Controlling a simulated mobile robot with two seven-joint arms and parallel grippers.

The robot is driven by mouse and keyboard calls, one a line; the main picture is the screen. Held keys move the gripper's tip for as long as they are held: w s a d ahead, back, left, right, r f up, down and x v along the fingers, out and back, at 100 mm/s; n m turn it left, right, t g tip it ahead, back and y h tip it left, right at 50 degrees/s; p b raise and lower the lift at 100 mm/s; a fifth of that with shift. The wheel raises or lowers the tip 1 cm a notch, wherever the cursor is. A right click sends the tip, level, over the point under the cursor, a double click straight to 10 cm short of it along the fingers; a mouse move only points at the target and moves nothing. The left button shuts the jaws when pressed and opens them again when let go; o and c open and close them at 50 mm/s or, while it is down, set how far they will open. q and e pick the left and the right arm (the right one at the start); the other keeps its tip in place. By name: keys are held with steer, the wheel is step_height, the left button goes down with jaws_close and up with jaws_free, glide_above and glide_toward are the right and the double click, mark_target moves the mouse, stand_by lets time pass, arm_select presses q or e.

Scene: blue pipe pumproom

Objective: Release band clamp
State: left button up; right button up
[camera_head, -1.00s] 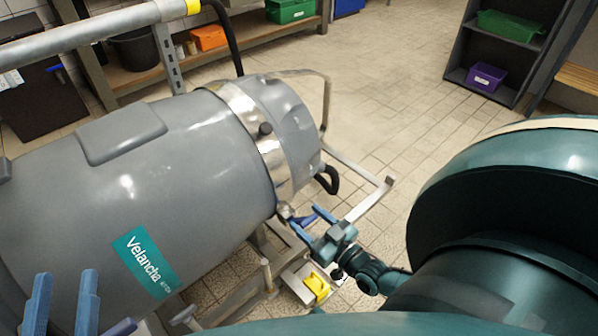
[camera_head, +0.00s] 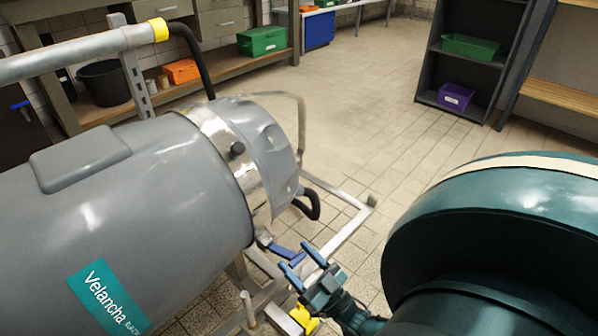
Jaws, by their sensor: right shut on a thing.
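The band clamp (camera_head: 232,150) is a shiny metal band with a dark round knob, around the right end of a large grey tank (camera_head: 130,205) lettered "Velancha". My right gripper (camera_head: 301,265) has blue fingers and is shut on this handle, below and right of the band. The fingers partly hide the handle, and the clamp's catch is too small to make out. My left gripper is out of view.
A metal frame (camera_head: 345,232) runs under and right of the tank, with a black hose loop (camera_head: 310,205) beside it. A yellow part (camera_head: 303,318) lies low near my right gripper. Shelves with bins stand behind. The tiled floor at centre back is clear.

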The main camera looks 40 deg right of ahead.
steer(key=shift+w+a+f, duration=0.1)
steer(key=shift+f, duration=0.05)
steer(key=o, duration=1.3)
steer(key=v, duration=1.3)
